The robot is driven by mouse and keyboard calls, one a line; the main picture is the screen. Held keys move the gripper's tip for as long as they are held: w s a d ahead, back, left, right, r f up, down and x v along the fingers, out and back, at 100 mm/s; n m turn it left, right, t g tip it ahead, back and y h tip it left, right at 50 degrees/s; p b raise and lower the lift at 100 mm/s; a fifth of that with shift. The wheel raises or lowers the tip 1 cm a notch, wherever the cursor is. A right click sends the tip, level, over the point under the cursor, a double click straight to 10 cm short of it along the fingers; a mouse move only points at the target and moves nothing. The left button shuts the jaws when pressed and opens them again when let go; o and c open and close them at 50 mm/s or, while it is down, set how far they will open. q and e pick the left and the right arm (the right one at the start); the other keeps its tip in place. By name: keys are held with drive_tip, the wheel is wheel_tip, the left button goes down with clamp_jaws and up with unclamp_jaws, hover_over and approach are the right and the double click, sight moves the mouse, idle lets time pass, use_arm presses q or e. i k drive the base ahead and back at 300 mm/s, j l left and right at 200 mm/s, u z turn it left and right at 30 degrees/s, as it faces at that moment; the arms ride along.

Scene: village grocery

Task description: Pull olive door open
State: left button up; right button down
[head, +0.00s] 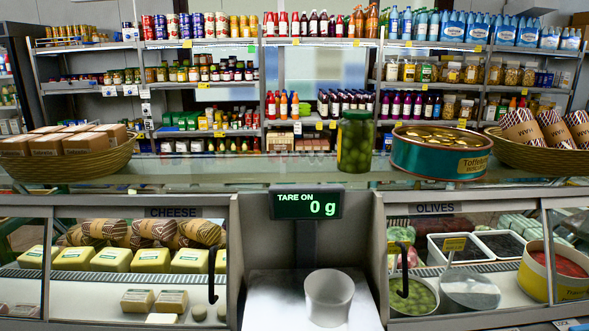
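The olive door (480,225) is the glass front of the counter's right section, below a label reading OLIVES (434,208). Its dark vertical handle (405,270) is near the left edge of that section. The door appears shut, though the clear glass makes its edges hard to see. Behind the glass are a tub of green olives (413,297), a round metal-looking bowl (470,291) and trays of dark olives (500,244). Neither of my grippers is in view.
Between the sections, a scale with a display (306,204) reading TARE ON, 0 g holds a pale cup (329,296). The cheese section's handle (212,275) is at left. On top stand a green jar (355,141), a round tin (440,155) and baskets (65,167).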

sight(477, 205)
drive_tip(key=k+l, duration=0.2)
drive_tip(key=k+l+z, duration=0.1)
drive_tip(key=z, duration=0.85)
drive_tip(key=k+l, duration=0.05)
